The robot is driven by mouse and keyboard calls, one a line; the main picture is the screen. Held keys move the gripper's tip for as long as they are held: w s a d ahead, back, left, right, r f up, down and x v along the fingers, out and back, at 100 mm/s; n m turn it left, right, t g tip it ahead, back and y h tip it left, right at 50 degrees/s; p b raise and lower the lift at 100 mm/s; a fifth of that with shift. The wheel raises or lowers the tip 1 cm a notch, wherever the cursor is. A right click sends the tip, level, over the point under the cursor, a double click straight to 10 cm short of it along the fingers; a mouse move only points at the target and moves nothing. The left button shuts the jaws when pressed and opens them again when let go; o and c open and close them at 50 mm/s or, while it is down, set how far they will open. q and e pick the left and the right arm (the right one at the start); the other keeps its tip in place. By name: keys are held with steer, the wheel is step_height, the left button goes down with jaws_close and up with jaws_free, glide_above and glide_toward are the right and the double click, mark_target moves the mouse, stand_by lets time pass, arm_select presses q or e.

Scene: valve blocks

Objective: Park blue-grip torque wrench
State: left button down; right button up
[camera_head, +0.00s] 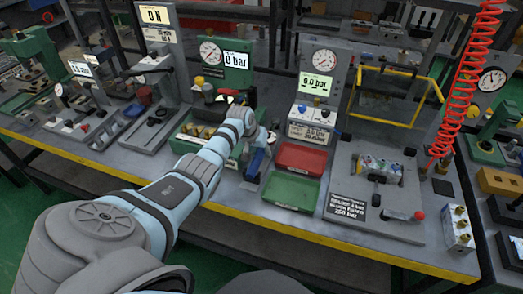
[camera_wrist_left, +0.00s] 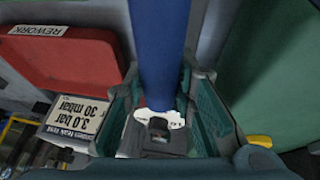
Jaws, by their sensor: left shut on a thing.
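The torque wrench shows its blue grip (camera_wrist_left: 160,50) in the left wrist view, running from the top edge down between the fingers. A white and dark part shows at the lower end of the blue grip. My left gripper (camera_wrist_left: 160,118) is shut on the wrench, with one teal-padded finger on each side. In the head view my left gripper (camera_head: 262,138) is over the middle of the bench. The blue grip (camera_head: 256,162) shows just below it, slanting down beside the green tray. The wrench's far end is hidden, and I cannot tell whether it touches anything. My right gripper is out of view.
A red tray (camera_head: 301,158) and a green tray (camera_head: 291,190) lie right of the wrench. A green case (camera_head: 196,146) with brass parts is partly behind my arm. Gauge panels (camera_head: 318,85) stand behind. A valve block fixture (camera_head: 381,168) is farther right.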

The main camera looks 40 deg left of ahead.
arm_select(q)
steer(key=c, duration=1.4)
jaws_free()
steer(key=shift+o, duration=0.6)
steer(key=shift+s, duration=0.1)
steer(key=v, duration=1.2)
